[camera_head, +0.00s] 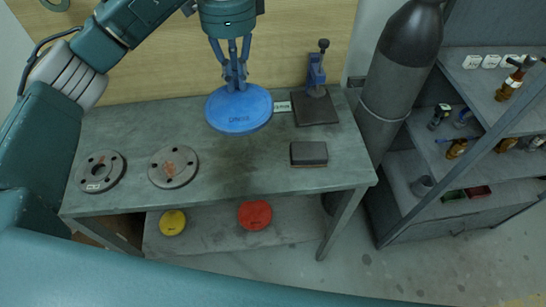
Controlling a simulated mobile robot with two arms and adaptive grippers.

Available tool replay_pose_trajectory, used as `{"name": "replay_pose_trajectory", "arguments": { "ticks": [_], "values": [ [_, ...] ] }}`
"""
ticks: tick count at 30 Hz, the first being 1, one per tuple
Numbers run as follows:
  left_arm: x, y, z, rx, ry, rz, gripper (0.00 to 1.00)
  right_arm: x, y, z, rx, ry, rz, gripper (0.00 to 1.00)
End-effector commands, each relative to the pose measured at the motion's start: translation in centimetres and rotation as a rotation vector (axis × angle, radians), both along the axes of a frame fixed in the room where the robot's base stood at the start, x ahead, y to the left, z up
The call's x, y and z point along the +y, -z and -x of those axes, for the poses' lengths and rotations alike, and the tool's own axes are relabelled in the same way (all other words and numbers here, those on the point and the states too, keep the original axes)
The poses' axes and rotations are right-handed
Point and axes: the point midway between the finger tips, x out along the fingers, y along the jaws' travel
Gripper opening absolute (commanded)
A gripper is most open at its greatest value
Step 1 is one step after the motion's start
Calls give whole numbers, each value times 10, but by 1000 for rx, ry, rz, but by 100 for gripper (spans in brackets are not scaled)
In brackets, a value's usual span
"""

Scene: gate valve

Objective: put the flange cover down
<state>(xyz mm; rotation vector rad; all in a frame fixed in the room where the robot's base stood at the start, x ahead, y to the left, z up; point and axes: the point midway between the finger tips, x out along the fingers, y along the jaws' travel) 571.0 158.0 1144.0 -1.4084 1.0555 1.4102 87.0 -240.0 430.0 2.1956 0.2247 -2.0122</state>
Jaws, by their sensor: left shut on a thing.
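The flange cover seems to be the blue disc (240,112) with faint lettering on its top. My left gripper (236,84) comes down from the top of the head view and is shut on the disc near its centre. The disc is over the back middle of the grey workbench (240,180); I cannot tell whether it touches the top. My right gripper is not in view.
Two grey flanges (101,171) (173,167) lie on the bench's left. A dark block (309,153) and a blue stand on a dark base (317,108) are at right. Yellow (172,222) and red (255,214) discs lie on the lower shelf. The bench's front middle is clear.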

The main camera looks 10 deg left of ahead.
Motion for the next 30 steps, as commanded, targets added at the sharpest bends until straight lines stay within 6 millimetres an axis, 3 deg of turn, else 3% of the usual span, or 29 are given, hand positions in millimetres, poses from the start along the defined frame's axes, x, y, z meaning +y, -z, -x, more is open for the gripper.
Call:
{"name": "replay_pose_trajectory", "arguments": {
  "ticks": [5,16,30],
  "values": [
    [0,37,2,10,-3,2,0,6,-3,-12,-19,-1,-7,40],
    [1,127,1,6,-4,0,0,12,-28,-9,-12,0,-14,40],
    [1,187,1,5,-2,-2,0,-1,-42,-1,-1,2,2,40]
  ]
}}
